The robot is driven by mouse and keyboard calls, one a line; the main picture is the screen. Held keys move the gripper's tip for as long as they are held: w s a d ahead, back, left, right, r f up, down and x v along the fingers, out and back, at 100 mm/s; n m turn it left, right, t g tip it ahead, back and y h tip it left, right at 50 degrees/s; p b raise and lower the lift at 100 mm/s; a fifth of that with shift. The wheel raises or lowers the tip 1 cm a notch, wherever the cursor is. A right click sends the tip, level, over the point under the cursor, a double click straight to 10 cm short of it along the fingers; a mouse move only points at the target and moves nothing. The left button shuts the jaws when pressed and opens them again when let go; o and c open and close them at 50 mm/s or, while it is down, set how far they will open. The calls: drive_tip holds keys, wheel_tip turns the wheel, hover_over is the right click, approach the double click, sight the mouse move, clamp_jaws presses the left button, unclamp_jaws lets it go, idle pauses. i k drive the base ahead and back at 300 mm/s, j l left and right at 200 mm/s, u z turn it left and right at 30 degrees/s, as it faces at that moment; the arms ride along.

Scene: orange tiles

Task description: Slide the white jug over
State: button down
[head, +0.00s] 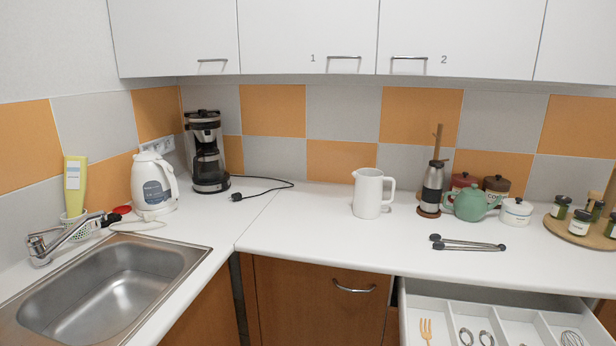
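The white jug (367,195) stands upright on the white counter, right of the corner, with its handle toward the right and its spout toward the left. Nothing touches it. A white electric kettle (151,184) with a dark label stands in the left corner by the sink; it is a separate thing from the jug. My gripper does not show in the head view.
A grinder (431,187), green teapot (470,204) and white lidded pot (516,212) stand right of the jug. Tongs (468,244) lie in front. The counter (295,222) left of the jug is clear. A drawer (497,293) is open below.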

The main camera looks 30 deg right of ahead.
sight(368, 182)
drive_tip(key=i+z, duration=0.15)
drive_tip(key=i, duration=0.3)
drive_tip(key=i+j+z, duration=0.15)
drive_tip(key=i, duration=0.25)
drive_tip(key=i+j+z, duration=0.2)
drive_tip(key=i, duration=0.25)
drive_tip(key=i+j+z, duration=0.15)
drive_tip(key=i, duration=0.25)
